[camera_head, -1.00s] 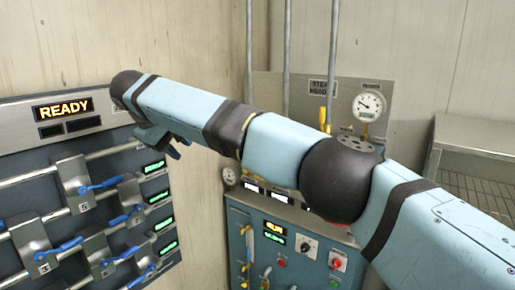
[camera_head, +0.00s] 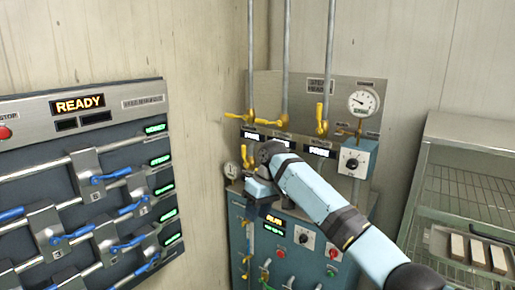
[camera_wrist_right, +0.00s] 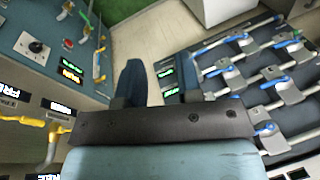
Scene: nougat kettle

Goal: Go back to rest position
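My right gripper (camera_head: 262,188) is in the middle of the head view, in front of the blue control cabinet (camera_head: 300,262). My right arm reaches up to it from the lower right. In the right wrist view the right gripper (camera_wrist_right: 158,78) has its two fingers apart, with nothing seen between them. It looks open and empty. My left gripper and left arm are in neither view.
A wall panel (camera_head: 150,97) with a READY display, grey clamps and blue-handled levers is at left. Yellow valves (camera_head: 321,122) and a round gauge (camera_head: 363,102) are above the cabinet. A wire rack (camera_head: 470,190) with pale blocks stands at right.

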